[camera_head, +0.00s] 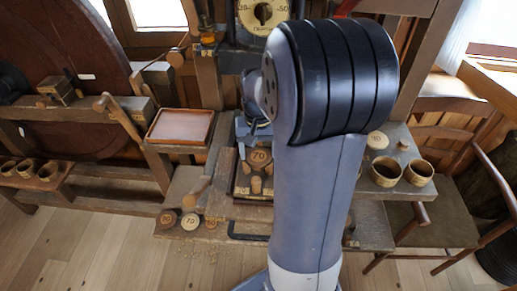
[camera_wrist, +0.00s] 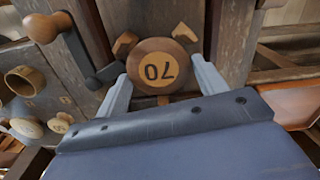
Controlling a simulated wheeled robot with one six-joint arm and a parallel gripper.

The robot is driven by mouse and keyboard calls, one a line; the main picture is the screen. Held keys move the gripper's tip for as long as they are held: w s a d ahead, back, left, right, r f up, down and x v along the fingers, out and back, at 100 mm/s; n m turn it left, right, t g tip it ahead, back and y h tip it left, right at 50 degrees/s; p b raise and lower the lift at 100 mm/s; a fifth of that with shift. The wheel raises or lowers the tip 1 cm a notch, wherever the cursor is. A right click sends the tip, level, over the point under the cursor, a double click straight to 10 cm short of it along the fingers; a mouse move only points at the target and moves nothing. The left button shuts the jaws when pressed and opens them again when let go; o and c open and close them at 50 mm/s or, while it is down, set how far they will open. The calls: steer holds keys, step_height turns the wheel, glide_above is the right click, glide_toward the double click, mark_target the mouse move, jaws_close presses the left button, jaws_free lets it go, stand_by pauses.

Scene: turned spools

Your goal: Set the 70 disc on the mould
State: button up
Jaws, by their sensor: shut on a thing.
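A round wooden disc marked 70 (camera_wrist: 156,66) sits between the two fingers of my gripper (camera_wrist: 162,88), which is shut on it. The disc also shows in the head view (camera_head: 259,158), left of my arm. It is over a dark board with small wooden blocks (camera_wrist: 185,33) close around its edge, which looks like the mould. I cannot tell whether the disc rests on it or is held just above. My arm hides most of the gripper in the head view. Another disc marked 70 (camera_head: 190,221) lies on the low front step.
Other numbered discs (camera_head: 167,218) lie beside that second 70 disc. A pale disc (camera_head: 378,140) and two cups (camera_head: 387,171) stand at right. A reddish tray (camera_head: 180,126) is at left. A wooden-knobbed lever (camera_wrist: 45,27) stands close to my gripper.

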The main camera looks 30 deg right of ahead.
mark_target(258, 154)
steer(key=shift+f, duration=0.25)
steer(key=o, duration=0.9)
steer(key=shift+o, duration=0.2)
steer(key=shift+r, duration=0.1)
step_height(258, 154, up, 12)
steer(key=shift+r, duration=0.25)
